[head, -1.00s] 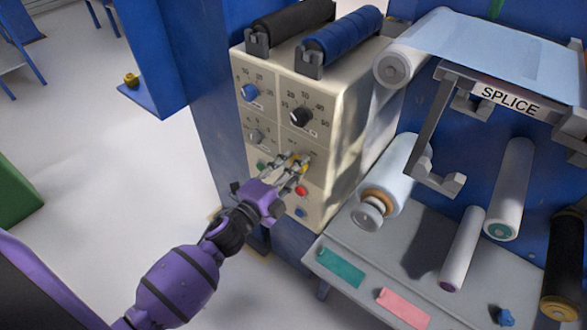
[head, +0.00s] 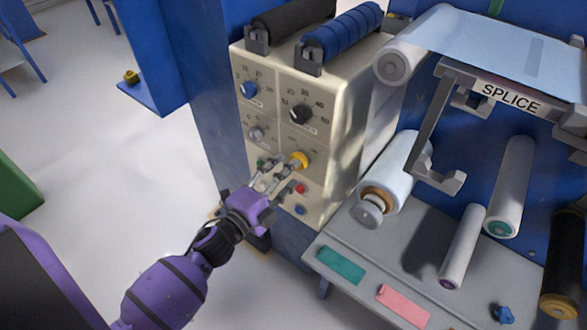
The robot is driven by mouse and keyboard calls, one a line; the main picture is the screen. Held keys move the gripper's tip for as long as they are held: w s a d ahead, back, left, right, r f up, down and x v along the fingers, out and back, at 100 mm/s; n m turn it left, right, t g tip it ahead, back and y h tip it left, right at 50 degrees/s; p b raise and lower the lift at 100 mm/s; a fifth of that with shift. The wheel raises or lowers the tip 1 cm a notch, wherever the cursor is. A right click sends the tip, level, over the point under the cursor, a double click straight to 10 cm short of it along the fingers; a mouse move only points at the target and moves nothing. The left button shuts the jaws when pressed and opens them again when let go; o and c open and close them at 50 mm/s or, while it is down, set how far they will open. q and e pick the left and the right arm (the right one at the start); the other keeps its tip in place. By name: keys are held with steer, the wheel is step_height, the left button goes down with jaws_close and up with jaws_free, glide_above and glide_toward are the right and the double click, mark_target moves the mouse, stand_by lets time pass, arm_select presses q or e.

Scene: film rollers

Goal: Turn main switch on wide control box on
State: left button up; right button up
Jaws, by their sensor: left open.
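The wide control box (head: 340,130) is beige, with several knobs and buttons on its front panel. A yellow knob (head: 299,160), which may be the main switch, sits on the lower right part of the panel and is in plain sight. My left gripper (head: 276,172) is open and empty, just below and left of the yellow knob, apart from it. Its fingers partly cover the area by the green button (head: 262,163) and come near the red button (head: 300,188). My right gripper is not in view.
A black knob (head: 300,114), a blue knob (head: 250,89) and a grey knob (head: 257,134) sit higher on the panel. Black and blue rollers (head: 343,36) lie on top of the box. The splice table (head: 400,262) with white rolls stands at right.

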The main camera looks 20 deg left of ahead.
arm_select(q)
steer(key=v, duration=0.8)
steer(key=shift+s, duration=0.4)
